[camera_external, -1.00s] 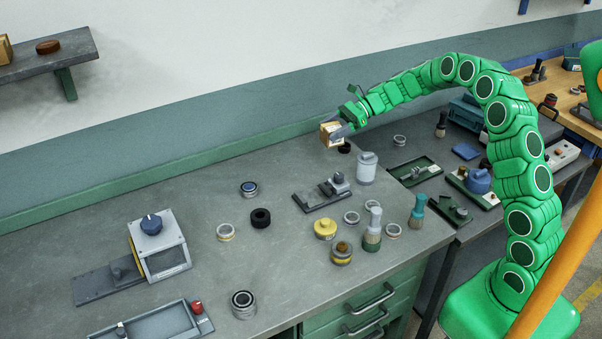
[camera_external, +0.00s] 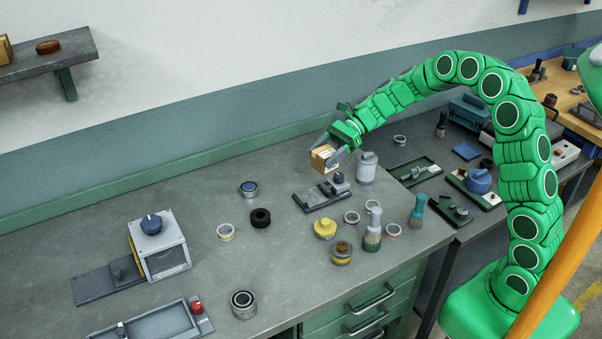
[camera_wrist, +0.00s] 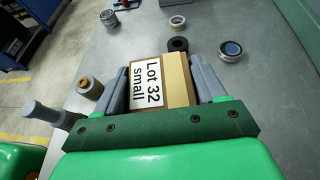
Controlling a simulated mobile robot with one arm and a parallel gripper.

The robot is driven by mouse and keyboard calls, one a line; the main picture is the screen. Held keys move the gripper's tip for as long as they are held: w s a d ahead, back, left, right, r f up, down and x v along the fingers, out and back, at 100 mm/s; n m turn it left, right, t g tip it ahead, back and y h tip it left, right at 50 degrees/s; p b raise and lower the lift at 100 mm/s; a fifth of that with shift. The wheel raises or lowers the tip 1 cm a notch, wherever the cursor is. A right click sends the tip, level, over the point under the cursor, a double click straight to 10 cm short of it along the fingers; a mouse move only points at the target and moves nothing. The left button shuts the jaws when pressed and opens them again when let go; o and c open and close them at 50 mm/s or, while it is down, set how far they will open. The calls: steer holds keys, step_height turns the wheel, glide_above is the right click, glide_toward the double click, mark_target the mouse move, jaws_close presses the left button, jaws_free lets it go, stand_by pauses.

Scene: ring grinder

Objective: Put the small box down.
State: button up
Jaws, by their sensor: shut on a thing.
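The small box (camera_external: 323,157) is a brown cardboard box. In the wrist view the small box (camera_wrist: 160,82) carries a white label reading "Lot 32 small". My gripper (camera_external: 328,152) is shut on it, and in the wrist view the grey fingers of my gripper (camera_wrist: 160,88) press on its left and right sides. In the external view the box is over the back part of the grey workbench (camera_external: 200,190), behind the small dark fixture (camera_external: 322,193). I cannot tell for certain whether its underside touches anything.
A grey-white canister (camera_external: 366,168) stands right of the box. Rings, a yellow-topped pot (camera_external: 325,228) and brushes (camera_external: 373,230) stand in front. A black ring (camera_external: 260,218) and a blue-centred ring (camera_external: 249,189) lie to the left. The bench's back left is clear.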

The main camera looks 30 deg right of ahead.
steer(key=s+a+n+g+h, duration=0.1)
steer(key=s+a+n+g, duration=0.3)
steer(key=s, duration=0.6)
steer(key=s+a+n+g+h, duration=0.15)
steer(key=s+a, duration=0.35)
steer(key=s, duration=0.6)
steer(key=s+a+n+g+h, duration=0.1)
steer(key=s+a+n+g, duration=0.3)
steer(key=s, duration=0.6)
steer(key=shift+m+t, duration=0.75)
steer(key=shift+m, duration=0.2)
steer(key=w+a+f, duration=0.2)
steer(key=a, duration=0.1)
steer(key=w+a+f, duration=0.3)
steer(key=a, duration=0.1)
steer(key=w+a+f, duration=0.2)
steer(key=a+f, duration=0.1)
steer(key=shift+w+a+f, duration=0.15)
steer(key=shift+a, duration=0.25)
steer(key=shift+w+a+f, duration=0.35)
steer(key=shift+a+f, duration=0.1)
steer(key=shift+f, duration=1.8)
steer(key=shift+f, duration=0.15)
steer(key=o, duration=1.3)
